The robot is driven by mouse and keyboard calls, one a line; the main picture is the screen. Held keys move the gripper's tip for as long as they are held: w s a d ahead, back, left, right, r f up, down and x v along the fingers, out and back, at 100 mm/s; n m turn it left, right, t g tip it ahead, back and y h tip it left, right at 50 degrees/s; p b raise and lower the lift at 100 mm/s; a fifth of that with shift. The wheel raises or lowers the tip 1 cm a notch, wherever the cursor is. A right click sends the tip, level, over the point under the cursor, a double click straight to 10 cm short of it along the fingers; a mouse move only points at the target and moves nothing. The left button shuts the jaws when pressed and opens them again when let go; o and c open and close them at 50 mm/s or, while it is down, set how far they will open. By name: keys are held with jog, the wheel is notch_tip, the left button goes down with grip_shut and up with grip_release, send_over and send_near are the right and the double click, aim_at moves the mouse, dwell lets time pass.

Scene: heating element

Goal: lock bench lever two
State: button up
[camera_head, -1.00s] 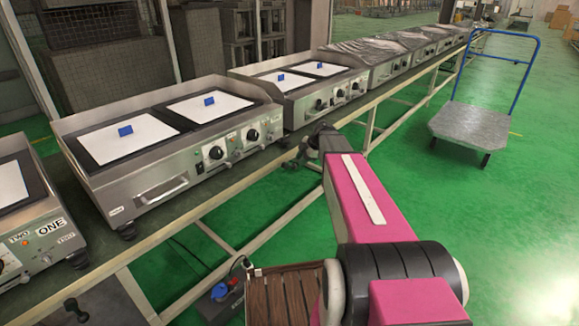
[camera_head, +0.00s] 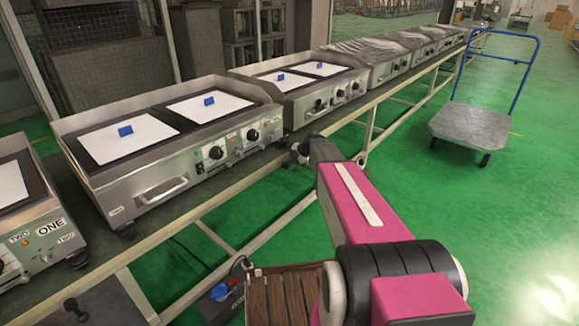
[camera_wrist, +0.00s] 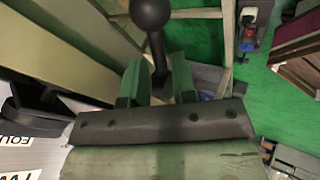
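A black lever (camera_wrist: 157,48) with a round ball knob (camera_wrist: 150,12) stands up between my gripper's two green fingers in the wrist view. My gripper (camera_wrist: 160,78) has one finger on each side of the lever's stem, below the knob. Whether the fingers press on the stem or leave a small gap is unclear. In the head view my gripper (camera_head: 296,153) is dark and small at the front edge of the long bench (camera_head: 240,170), beside the right end of the nearer full griddle (camera_head: 185,165). I cannot make out the lever there.
Another black knobbed lever (camera_head: 73,306) shows at the lower left, below a griddle labelled ONE (camera_head: 35,235). More griddles stand along the bench. A flat trolley (camera_head: 470,127) with a blue handle is at the right. A power strip (camera_wrist: 249,30) lies below the bench. Green floor is open at the right.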

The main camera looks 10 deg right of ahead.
jog(key=shift+x, duration=0.85)
grip_shut()
